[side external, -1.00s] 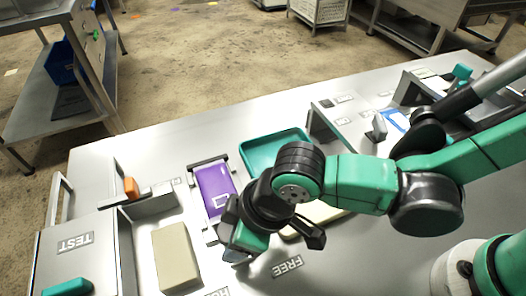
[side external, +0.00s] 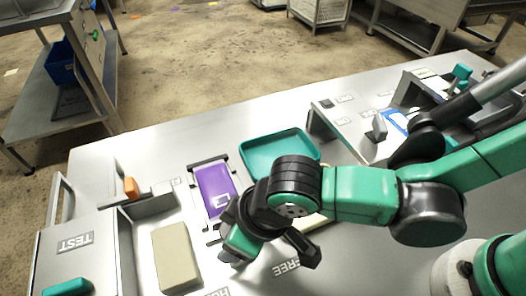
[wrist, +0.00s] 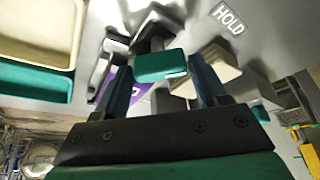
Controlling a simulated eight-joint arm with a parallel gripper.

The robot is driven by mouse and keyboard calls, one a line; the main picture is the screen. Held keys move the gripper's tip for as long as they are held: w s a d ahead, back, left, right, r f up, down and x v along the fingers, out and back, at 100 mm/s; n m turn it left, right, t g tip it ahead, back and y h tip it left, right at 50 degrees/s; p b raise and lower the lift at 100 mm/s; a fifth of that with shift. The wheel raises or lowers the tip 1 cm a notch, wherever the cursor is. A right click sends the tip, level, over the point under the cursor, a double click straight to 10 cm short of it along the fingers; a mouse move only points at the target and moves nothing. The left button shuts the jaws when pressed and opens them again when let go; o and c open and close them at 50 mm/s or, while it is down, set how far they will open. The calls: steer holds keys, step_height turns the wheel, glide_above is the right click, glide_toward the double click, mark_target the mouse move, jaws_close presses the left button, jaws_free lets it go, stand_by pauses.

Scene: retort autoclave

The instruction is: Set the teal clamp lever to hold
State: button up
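The teal clamp lever's block-shaped grip (wrist: 160,66) shows in the wrist view, on a dark and grey mount. It lies between and slightly beyond the two dark fingers of my gripper (wrist: 158,78). The fingers are apart, with visible gaps on both sides of the grip. In the side view my gripper (side external: 268,252) is low over the bench by the FREE label (side external: 287,267), and it hides the lever there. The HOLD label (wrist: 229,17) is at upper right in the wrist view, off to the side of the lever.
A purple plate (side external: 214,187) in a metal frame, a teal tray (side external: 247,156) and a beige block (side external: 175,257) lie around my gripper. A box marked TEST (side external: 75,243) stands at the left.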

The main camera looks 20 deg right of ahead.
steer(key=shift+o, duration=1.3)
steer(key=shift+r, duration=0.1)
steer(key=shift+v, duration=2.75)
steer(key=w+d+r+m+t+h, duration=0.1)
steer(key=w+d+m, duration=0.1)
steer(key=d, duration=0.7)
steer(key=w+d+r+m+t+h, duration=0.1)
steer(key=d+m, duration=0.3)
steer(key=d, duration=0.5)
steer(key=w+d+r+m+t+h, duration=0.1)
steer(key=w+d+r+m+t, duration=0.1)
steer(key=d, duration=0.7)
steer(key=shift+w+d+r+m, duration=0.2)
steer(key=shift+w+r+m, duration=0.15)
steer(key=shift+w, duration=0.25)
